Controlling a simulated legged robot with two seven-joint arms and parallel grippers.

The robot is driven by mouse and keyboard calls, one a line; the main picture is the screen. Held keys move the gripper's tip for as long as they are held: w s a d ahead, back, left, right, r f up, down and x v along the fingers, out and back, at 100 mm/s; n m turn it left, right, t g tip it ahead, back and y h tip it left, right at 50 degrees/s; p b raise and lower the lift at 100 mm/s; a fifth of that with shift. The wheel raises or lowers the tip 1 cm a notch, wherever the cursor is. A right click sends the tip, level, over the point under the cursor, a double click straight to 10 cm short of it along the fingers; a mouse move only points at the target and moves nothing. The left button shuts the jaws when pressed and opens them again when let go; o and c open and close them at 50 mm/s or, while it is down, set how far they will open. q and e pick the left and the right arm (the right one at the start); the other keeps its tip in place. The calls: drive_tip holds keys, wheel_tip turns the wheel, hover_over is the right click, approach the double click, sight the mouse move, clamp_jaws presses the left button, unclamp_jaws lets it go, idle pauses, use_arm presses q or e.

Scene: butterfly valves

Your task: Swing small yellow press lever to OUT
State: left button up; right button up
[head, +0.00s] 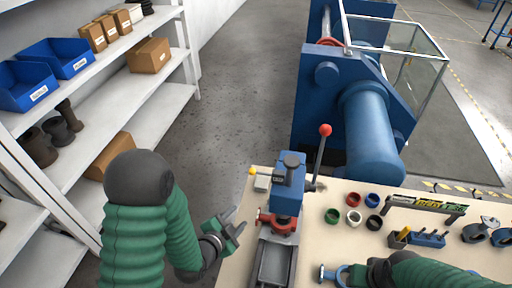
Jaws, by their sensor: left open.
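The small yellow-tipped lever (252,171) sticks out to the left from the upper part of the blue press (288,190) at the bench's left end. My left gripper (236,226) is open and empty. It is at the bench's left edge, below and left of the yellow tip and apart from it. My right arm lies low at the bottom right, with its dark wrist (374,270) beside a blue ring-shaped part (341,273). Its fingers cannot be made out, nor whether they touch this part. The OUT mark cannot be read.
A longer lever with a red knob (325,130) rises right of the press. A red clamp (277,222) and grey channel (274,264) are at its front. Coloured rings (353,216) and blue valve parts (478,232) lie rightward. A shelf (110,85) stands left; a large blue machine (350,100) stands behind.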

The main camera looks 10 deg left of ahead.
use_arm(q)
drive_tip(key=s+r+m+t+h+p, duration=0.1)
drive_tip(key=s+r+m+t+p, duration=0.3)
drive_tip(key=r, duration=0.7)
use_arm(e)
drive_tip(key=p+v, duration=0.1)
drive_tip(key=v, duration=0.7)
use_arm(q)
drive_tip(key=n+t+b, duration=0.1)
drive_tip(key=t+b, duration=0.1)
drive_tip(key=b, duration=1.6)
approach(254, 169)
drive_tip(key=w+f, duration=0.2)
drive_tip(key=w, duration=0.2)
drive_tip(key=shift+w+d+r+p, duration=0.35)
drive_tip(key=shift+w+r+p, duration=0.35)
drive_tip(key=shift+w+p, duration=0.05)
drive_tip(key=w+d+p, duration=0.1)
drive_tip(key=w, duration=0.6)
drive_tip(key=shift+d, duration=0.25)
use_arm(e)
drive_tip(key=s+x, duration=0.3)
drive_tip(key=x, duration=1.2)
drive_tip(key=shift+d+f, duration=0.15)
drive_tip(key=shift+f, duration=0.5)
use_arm(q)
drive_tip(key=shift+f, duration=0.1)
clamp_jaws()
use_arm(e)
drive_tip(key=shift+w, duration=0.1)
